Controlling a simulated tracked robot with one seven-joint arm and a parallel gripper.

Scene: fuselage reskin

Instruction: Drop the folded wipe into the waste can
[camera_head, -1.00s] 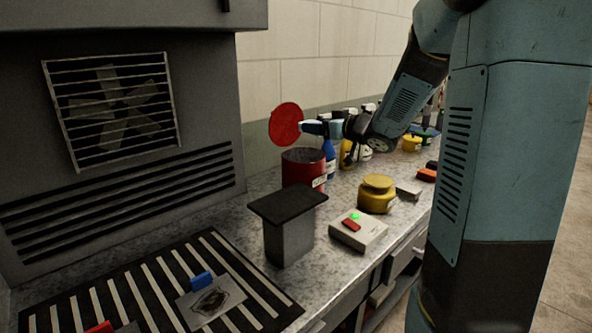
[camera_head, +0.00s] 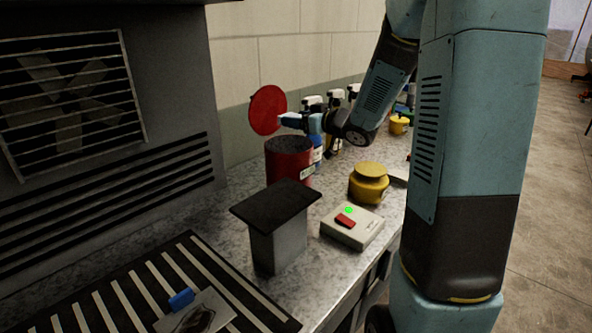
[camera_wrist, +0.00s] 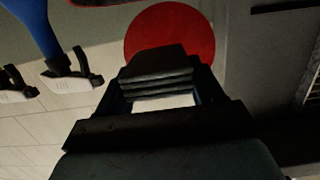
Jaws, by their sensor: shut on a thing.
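The red waste can (camera_head: 289,163) stands on the bench with its dark top opening uncovered. Its round red lid (camera_head: 267,110) stands raised behind it and also shows in the wrist view (camera_wrist: 170,32). My gripper (camera_head: 304,122) is above the can's right side, pointing left toward the lid. A small pale blue piece, seemingly the folded wipe (camera_head: 290,119), shows at its fingertips above the opening. In the wrist view my gripper (camera_wrist: 158,85) is shut, with a white patch (camera_wrist: 165,102) between its fingers; I cannot tell whether that is the wipe.
Spray bottles (camera_head: 333,120) stand close behind my gripper. A grey stand with a dark flat top (camera_head: 276,205), a yellow container (camera_head: 368,184) and a box with a red switch and green light (camera_head: 352,228) are in front. A striped mat (camera_head: 150,290) lies at left.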

